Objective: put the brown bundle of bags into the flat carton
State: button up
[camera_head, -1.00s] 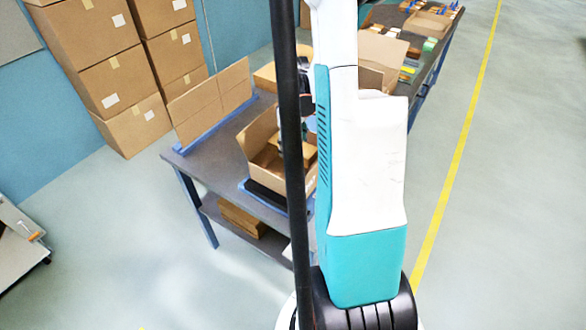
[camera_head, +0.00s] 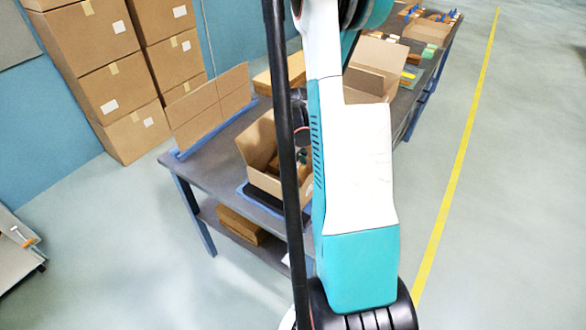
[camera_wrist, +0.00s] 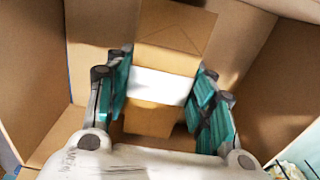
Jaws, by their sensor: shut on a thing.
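The brown bundle of bags (camera_wrist: 175,28) has a white band (camera_wrist: 160,86) around its middle. In the wrist view my gripper (camera_wrist: 163,80) is shut on it, one teal finger on each side. The open carton (camera_head: 276,186) stands on the near part of the workbench in the head view, its flaps up. Its cardboard walls (camera_wrist: 92,40) surround the bundle in the wrist view. The gripper is at the carton's opening, partly hidden by a black post and my arm. I cannot tell if the bundle touches the carton's floor.
A cardboard panel (camera_head: 210,108) stands upright on the bench's left side. Another open carton (camera_head: 375,70) and small coloured items (camera_head: 410,75) lie farther along the bench (camera_head: 205,165). Large boxes (camera_head: 110,85) are stacked by the blue wall. The floor on the right is clear.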

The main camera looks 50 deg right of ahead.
jog(key=o, duration=1.2)
jog(key=shift+f, duration=0.1)
jog(key=shift+c, duration=0.2)
notch_tip(320, 180, up, 12)
jog(key=p, duration=0.4)
